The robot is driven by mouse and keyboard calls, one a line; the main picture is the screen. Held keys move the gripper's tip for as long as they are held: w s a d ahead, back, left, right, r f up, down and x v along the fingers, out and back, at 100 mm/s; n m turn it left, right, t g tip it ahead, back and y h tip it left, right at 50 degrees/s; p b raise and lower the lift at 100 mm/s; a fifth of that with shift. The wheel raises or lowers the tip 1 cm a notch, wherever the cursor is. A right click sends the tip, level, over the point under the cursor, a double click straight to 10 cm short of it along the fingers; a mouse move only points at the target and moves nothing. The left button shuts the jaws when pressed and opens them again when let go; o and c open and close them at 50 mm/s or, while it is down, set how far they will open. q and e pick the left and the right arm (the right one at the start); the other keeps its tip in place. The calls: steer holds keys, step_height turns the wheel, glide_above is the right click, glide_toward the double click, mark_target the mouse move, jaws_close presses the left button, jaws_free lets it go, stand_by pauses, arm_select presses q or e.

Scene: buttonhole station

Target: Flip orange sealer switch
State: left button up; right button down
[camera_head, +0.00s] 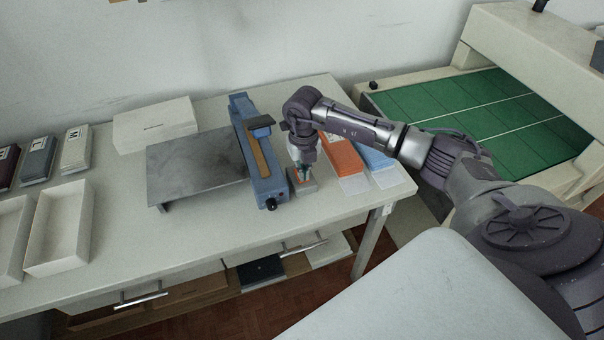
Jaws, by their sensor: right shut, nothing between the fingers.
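The blue sealer (260,172) stands on the table with a long tan strip along its top and a black pad near its far end. A small grey box (306,188) with an orange part, seemingly the switch, sits close to the right of the sealer's front end. My right gripper (302,174) points down right over this box, its fingers shut and empty. The fingertips are at or just above the orange part; I cannot tell whether they touch. They hide much of the switch, so its position cannot be read. My left gripper is not in view.
A dark metal plate stand (197,167) is left of the sealer. Orange packets (342,156) and blue packets (374,157) lie right of the gripper. White open boxes (60,228) stand at left. The table front (180,245) is clear. A green-topped machine (480,115) stands at right.

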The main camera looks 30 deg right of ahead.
steer(key=shift+r+p, duration=2.5)
steer(key=shift+r, duration=1)
steer(key=shift+f, duration=0.1)
